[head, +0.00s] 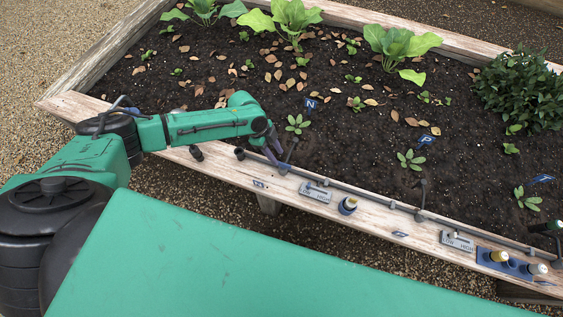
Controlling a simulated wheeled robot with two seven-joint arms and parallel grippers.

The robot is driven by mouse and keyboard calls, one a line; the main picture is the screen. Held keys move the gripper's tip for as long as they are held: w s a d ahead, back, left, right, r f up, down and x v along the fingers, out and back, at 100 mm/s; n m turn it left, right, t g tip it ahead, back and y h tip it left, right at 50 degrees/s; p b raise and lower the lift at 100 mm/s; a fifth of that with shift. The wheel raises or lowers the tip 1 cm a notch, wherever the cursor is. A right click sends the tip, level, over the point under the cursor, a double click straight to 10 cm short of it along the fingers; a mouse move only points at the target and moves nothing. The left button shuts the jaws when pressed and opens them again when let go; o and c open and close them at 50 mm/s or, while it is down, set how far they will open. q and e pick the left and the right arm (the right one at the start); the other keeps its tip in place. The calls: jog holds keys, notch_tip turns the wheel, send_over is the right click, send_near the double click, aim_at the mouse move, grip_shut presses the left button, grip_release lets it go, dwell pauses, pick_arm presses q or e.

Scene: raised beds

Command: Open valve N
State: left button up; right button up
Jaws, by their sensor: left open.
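A blue marker lettered N (311,104) stands in the soil of the raised bed. Below it, a dark valve riser (292,150) stands on the grey pipe along the bed's front rim. I take it for valve N, but its handle is small and partly hidden by my gripper. My right gripper is not in view.
A similar valve (420,200) stands to the right below the P marker (425,139). A blue holder (513,265) carries more bottles. Seedlings (298,124) grow close behind the gripper.

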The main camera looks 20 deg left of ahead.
aim_at(282, 163)
pick_arm(q)
jog(key=x, duration=0.5)
jog(key=shift+f+b, duration=0.2)
jog(key=shift+b, duration=0.2)
grip_shut()
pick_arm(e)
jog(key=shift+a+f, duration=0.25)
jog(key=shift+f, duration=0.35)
pick_arm(q)
jog(key=shift+r, duration=0.1)
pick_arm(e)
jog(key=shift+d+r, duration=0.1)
